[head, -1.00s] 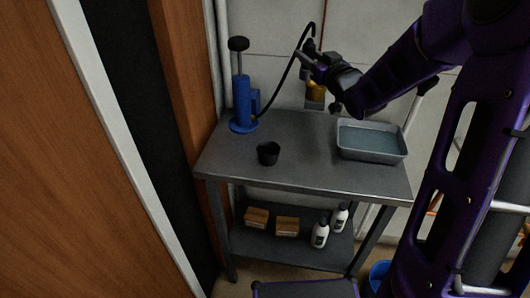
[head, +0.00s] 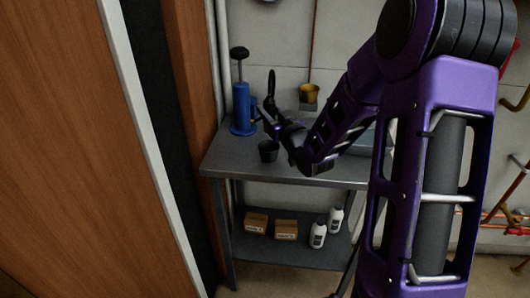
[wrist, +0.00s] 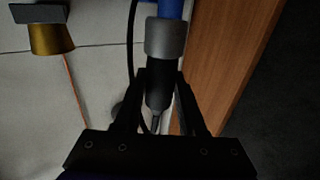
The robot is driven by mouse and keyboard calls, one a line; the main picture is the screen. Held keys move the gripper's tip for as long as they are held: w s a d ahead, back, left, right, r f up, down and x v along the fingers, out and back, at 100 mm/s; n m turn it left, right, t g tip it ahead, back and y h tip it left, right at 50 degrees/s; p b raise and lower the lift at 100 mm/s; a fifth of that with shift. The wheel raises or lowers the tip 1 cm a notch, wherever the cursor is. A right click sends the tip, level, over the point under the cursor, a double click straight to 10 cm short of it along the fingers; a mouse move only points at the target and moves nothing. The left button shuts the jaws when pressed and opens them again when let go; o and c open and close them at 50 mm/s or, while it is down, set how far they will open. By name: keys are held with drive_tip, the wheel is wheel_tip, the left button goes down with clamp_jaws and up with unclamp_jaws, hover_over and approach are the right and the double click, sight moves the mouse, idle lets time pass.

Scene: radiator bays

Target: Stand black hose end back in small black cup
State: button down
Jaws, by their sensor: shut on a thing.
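My gripper (head: 264,115) is up at the tabletop's back left, just above and behind the small black cup (head: 268,150) in the head view. The cup stands upright on the grey table, with its opening upward. In the wrist view my gripper (wrist: 160,77) is shut on the black hose end (wrist: 158,90), which lies lengthwise between the fingers. A grey collar and a blue part show beyond it. The black hose (head: 271,82) arches above the gripper in the head view, where the hose end itself is hard to make out. The wrist view does not show the cup.
A blue pump (head: 241,108) stands left of the gripper on the table (head: 228,157). A grey tray (head: 358,140) is at the right, partly behind my arm. Boxes (head: 256,222) and white bottles (head: 318,235) stand on the lower shelf.

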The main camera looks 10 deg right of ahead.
wheel_tip(320, 180, down, 8)
drive_tip(key=shift+f+b, duration=0.25)
drive_tip(key=shift+b, duration=0.4)
drive_tip(key=shift+f, duration=0.35)
drive_tip(key=shift+c, duration=2.4)
unclamp_jaws()
drive_tip(key=shift+r, duration=0.15)
drive_tip(key=shift+s+d+r, duration=0.15)
drive_tip(key=shift+s+r, duration=0.05)
drive_tip(key=v, duration=1.1)
drive_tip(key=shift+s, duration=0.3)
